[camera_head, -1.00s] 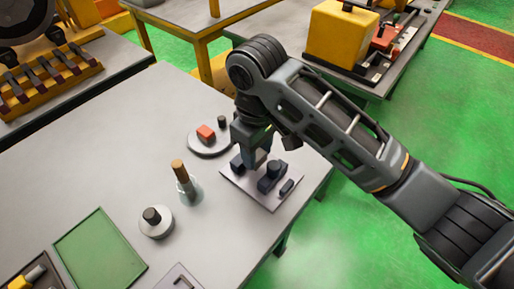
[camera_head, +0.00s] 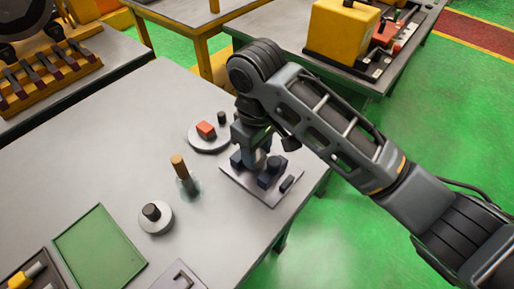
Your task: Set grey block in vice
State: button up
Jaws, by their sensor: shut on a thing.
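The vice (camera_head: 268,177) has dark jaws on a light square base plate (camera_head: 262,196) near the right edge of the grey table. My gripper (camera_head: 254,160) points down over the vice and is shut on the grey block. The block is mostly hidden by the gripper and the vice jaws. Its end is low, at or between the jaws; I cannot tell whether it touches the vice floor.
A round plate (camera_head: 196,147) with a red block (camera_head: 206,130) is just behind the vice. A wooden-handled tool (camera_head: 180,168) and a round disc with a dark knob (camera_head: 155,216) stand to the left. A green mat (camera_head: 100,250) lies front left.

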jog(key=shift+f, duration=0.55)
jog(key=shift+p, duration=0.35)
dwell(0.7)
jog(key=o, duration=1.4)
jog(key=shift+r+p, duration=1.35)
jog(key=shift+r, duration=2.15)
jog(key=shift+s, duration=0.1)
